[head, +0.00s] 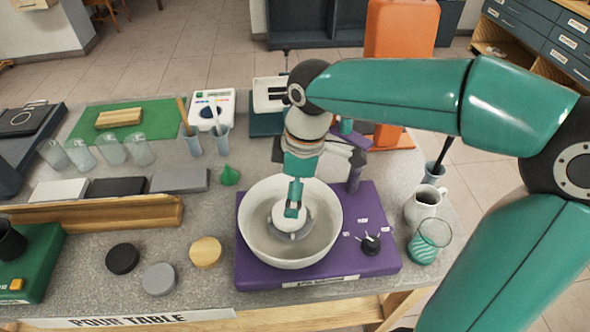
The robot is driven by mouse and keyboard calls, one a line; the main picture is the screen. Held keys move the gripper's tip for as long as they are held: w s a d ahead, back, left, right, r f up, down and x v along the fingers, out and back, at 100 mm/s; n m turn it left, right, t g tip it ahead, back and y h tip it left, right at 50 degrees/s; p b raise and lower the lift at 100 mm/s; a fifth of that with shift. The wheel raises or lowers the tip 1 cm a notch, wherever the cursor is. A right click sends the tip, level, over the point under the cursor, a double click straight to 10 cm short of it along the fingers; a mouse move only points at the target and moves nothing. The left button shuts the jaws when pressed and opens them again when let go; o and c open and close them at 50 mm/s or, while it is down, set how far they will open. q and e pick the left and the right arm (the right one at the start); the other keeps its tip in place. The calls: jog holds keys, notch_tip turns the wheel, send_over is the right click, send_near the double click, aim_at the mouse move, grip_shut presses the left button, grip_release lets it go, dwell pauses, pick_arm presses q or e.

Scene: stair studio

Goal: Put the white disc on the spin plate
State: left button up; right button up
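The white disc (287,224) is inside the white bowl, over the middle of the grey spin plate (307,228). Whether it rests on the plate or is slightly above it cannot be told. My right gripper (292,208) reaches down into the bowl, and its fingertips overlap the disc's upper part. The fingers are seen nearly edge-on, so their opening and grip on the disc are unclear. The bowl (256,236) is on a purple base (262,272) with a black knob (370,243). My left gripper is not in view.
Black (122,258), grey (159,279) and wooden (206,252) discs lie left of the purple base. A white jug (423,205) and a patterned glass (429,241) stand close to its right. A green funnel (229,176) and several glasses are behind. A wooden rail (110,215) lies at left.

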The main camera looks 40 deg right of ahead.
jog(key=r, duration=0.5)
jog(key=shift+s+d+r, duration=0.15)
jog(key=shift+s+d, duration=0.05)
jog(key=shift+d, duration=0.05)
